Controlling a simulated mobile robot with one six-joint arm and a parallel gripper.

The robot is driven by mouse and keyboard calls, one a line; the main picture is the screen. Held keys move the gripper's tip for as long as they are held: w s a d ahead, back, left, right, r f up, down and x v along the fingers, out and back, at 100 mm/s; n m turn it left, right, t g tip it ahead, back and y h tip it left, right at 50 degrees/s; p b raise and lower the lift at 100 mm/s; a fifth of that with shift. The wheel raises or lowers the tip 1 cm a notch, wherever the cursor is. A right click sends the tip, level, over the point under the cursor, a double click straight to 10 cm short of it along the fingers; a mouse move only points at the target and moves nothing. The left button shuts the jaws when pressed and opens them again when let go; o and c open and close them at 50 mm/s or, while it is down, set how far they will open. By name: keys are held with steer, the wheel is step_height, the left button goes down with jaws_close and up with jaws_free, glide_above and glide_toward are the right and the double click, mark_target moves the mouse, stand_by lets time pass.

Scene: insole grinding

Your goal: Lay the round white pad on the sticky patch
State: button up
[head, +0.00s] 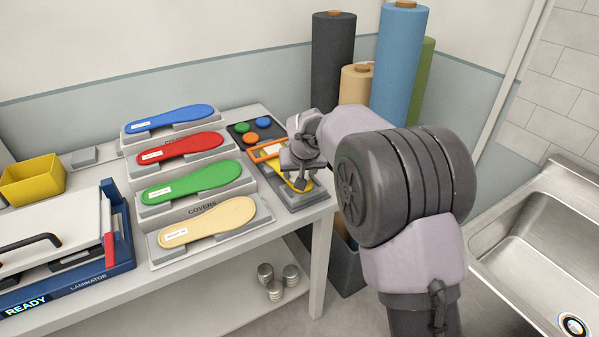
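My gripper (301,184) reaches down over the right end of the table, above a grey fixture (294,203). A yellow shape (305,186), perhaps an insole, lies in that fixture and is partly covered by my gripper. I cannot make out the sticky patch; my gripper and wrist hide part of the fixture. The fingers are too small and dark to tell whether they are open or hold anything.
Left of the fixture, blue, red, green and tan insoles stand on stepped grey holders (155,251). A dark tray (237,137) with coloured discs lies behind the orange bar (266,150). The laminator (90,277) is at left, tall rolls (333,60) behind, a sink (535,250) at right.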

steer(key=shift+f, duration=0.15)
steer(key=o, duration=1.6)
steer(key=shift+r+p, duration=2.55)
steer(key=shift+r, duration=1.05)
steer(key=shift+f, duration=0.1)
